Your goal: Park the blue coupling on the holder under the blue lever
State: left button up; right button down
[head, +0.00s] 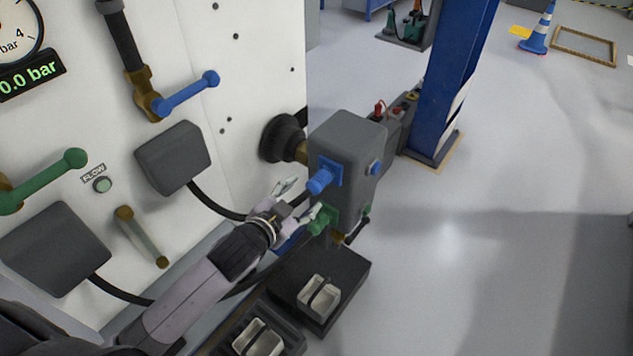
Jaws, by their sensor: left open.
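The blue lever (188,92) is on the white panel at upper left, joined to a brass fitting and a dark pipe. A dark grey box (173,157) is under it, with a black hose leaving it; I cannot tell whether this is the holder. My left gripper (298,201) is open beside a grey block (348,150) with a blue fitting (322,178) and a green fitting (324,220). A blue part (291,241) shows partly behind the gripper; I cannot tell if it is the coupling. My right gripper is out of view.
A green lever (45,180), a second grey box (54,249) and a gauge (17,38) are on the panel. Pale cradles (319,297) stand on dark bases below the block. A blue column (452,80) stands behind.

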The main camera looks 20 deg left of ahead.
aim_at(309, 192)
pick_arm(q)
jog(key=x, duration=0.9)
grip_shut()
dwell(0.6)
jog(key=shift+s, duration=0.1)
jog(key=shift+s+a+p, duration=0.35)
jog(key=shift+s+p, duration=0.25)
jog(key=shift+s, duration=0.15)
jog(key=shift+s, duration=0.1)
jog(key=shift+s+a+p, duration=0.2)
jog(key=shift+s+p, duration=0.15)
jog(key=shift+s, duration=0.25)
jog(key=shift+s+a+p, duration=0.25)
jog(key=shift+s+p, duration=0.05)
jog(key=shift+s, duration=0.3)
jog(key=shift+s, duration=0.15)
